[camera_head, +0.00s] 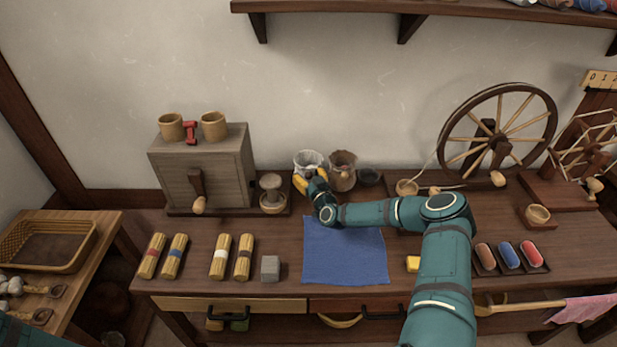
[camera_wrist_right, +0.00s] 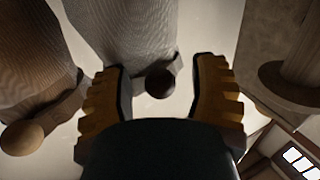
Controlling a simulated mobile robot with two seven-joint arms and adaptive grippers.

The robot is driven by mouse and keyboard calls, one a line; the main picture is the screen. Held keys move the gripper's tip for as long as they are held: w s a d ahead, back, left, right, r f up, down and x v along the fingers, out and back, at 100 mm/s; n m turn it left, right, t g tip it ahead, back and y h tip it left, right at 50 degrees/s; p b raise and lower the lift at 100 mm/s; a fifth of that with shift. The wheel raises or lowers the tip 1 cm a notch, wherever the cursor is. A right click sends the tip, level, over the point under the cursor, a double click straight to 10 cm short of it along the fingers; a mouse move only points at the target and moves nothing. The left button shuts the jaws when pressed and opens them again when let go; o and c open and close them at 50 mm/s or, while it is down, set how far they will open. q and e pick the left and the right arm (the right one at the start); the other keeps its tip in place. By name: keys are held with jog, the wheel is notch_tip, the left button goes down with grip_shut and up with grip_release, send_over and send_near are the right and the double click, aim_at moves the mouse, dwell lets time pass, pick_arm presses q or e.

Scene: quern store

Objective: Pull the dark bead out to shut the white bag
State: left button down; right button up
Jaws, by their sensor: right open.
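The white bag (camera_head: 308,159) stands near the back of the bench in the head view. In the right wrist view the white bag (camera_wrist_right: 120,28) looks grey and ribbed, and the dark bead (camera_wrist_right: 160,83) hangs at its edge. My right gripper (camera_head: 305,182) is at the front of the bag. In the wrist view the yellow fingers of the right gripper (camera_wrist_right: 158,72) are open, one on each side of the dark bead, with gaps between. The bead cannot be made out in the head view. My left gripper is out of view.
A brown bag (camera_head: 342,171) stands close beside the white one; its light wooden bead (camera_wrist_right: 22,138) shows in the wrist view. A small wooden pedestal piece (camera_head: 271,194) stands on the other side. A blue cloth (camera_head: 345,255) lies in front.

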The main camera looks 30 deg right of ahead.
grip_shut()
jog(key=s+a, duration=0.1)
jog(key=s+a+p, duration=0.1)
jog(key=s, duration=0.1)
jog(key=s+p, duration=0.1)
jog(key=shift+s+a, duration=0.35)
jog(key=shift+a, duration=0.05)
grip_release()
jog(key=shift+s, duration=0.1)
jog(key=s+a, duration=0.2)
jog(key=s, duration=0.9)
jog(key=shift+s, duration=0.35)
